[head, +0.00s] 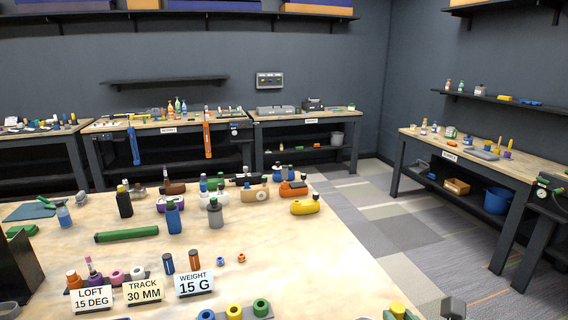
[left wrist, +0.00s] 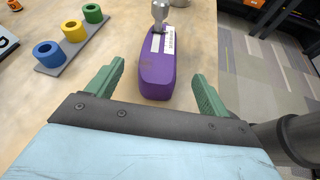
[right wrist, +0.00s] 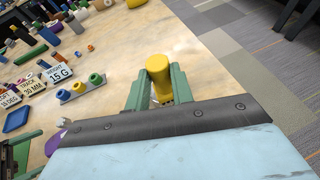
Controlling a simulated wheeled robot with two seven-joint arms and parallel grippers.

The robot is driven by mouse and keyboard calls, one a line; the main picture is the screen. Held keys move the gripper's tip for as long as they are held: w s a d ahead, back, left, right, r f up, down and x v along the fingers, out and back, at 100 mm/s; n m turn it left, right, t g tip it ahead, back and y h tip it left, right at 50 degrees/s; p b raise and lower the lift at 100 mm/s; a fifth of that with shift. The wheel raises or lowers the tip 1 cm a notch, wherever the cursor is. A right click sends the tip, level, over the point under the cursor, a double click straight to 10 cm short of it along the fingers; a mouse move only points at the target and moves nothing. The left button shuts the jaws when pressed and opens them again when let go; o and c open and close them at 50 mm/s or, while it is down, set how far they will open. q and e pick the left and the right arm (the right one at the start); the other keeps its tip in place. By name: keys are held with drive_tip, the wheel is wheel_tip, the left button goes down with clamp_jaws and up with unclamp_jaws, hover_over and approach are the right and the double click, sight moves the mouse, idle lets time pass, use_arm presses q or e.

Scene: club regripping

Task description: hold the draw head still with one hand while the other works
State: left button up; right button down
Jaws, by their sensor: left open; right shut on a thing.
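A purple club head (left wrist: 157,75) with a white label and a metal neck (left wrist: 160,12) lies on the table in the left wrist view; I cannot read whether it is the draw head. My left gripper (left wrist: 158,72) is open, with one green finger on each side of it and gaps showing. The head's purple edge also shows at lower left in the right wrist view (right wrist: 55,143). My right gripper (right wrist: 157,90) is shut on a yellow cylinder (right wrist: 158,66) near the table's right edge. The cylinder shows at the bottom of the head view (head: 398,308).
A grey strip with blue, yellow and green rings (head: 234,311) lies near the purple head. Signs for loft, track and weight (head: 194,284) stand to the left. Bare tabletop (head: 310,255) lies at right.

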use_arm(q)
drive_tip(key=shift+s+a+r, duration=0.1)
drive_tip(key=shift+a, duration=0.1)
drive_tip(key=o, duration=0.4)
drive_tip(key=shift+o, duration=0.2)
